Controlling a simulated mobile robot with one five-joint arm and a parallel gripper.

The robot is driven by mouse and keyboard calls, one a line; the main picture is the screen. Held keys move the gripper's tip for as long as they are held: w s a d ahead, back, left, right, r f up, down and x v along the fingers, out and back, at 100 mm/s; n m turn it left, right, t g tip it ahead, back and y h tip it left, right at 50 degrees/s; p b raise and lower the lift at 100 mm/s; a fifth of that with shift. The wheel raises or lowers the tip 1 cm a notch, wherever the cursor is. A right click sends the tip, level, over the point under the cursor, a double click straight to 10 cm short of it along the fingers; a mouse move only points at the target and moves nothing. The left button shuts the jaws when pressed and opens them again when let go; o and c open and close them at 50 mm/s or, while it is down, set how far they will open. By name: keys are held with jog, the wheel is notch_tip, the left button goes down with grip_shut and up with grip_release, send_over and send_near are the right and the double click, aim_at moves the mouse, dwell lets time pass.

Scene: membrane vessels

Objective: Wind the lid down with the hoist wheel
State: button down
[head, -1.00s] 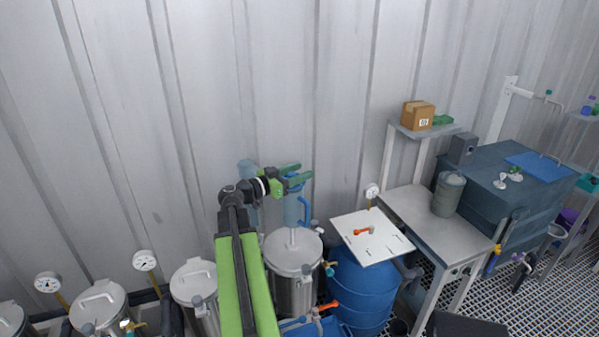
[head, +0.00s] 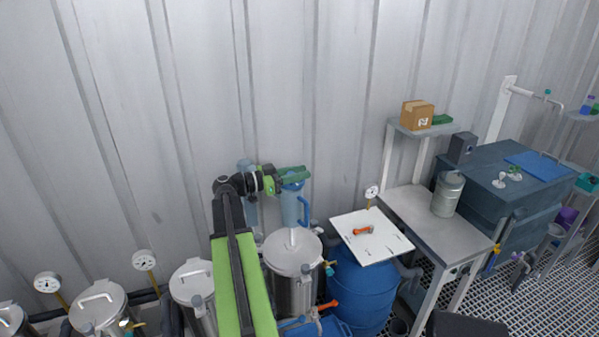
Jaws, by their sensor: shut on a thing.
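My gripper (head: 290,173) has green fingers and is beside the top of a pale blue upright body (head: 294,207) with a blue loop handle. Its jaws are shut on a part there that I take to be the hoist wheel; the fingers hide most of it. Below stands a steel vessel (head: 289,292) with a round grey lid (head: 291,252). A thin pale stem rises from the lid towards the blue body. I cannot tell whether any gap remains under the lid.
Other lidded steel vessels (head: 191,283) stand to the left, with dial gauges (head: 144,260) behind. A blue drum (head: 362,290) under a white board (head: 372,237) stands to the right. Beyond it are a steel table (head: 432,224) and a grey canister (head: 448,194). The ribbed wall is close behind.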

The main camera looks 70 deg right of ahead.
jog(key=c, duration=1.1)
grip_release()
jog(key=shift+c, duration=0.2)
jog(key=v, duration=1.7)
jog(key=shift+w, duration=0.3)
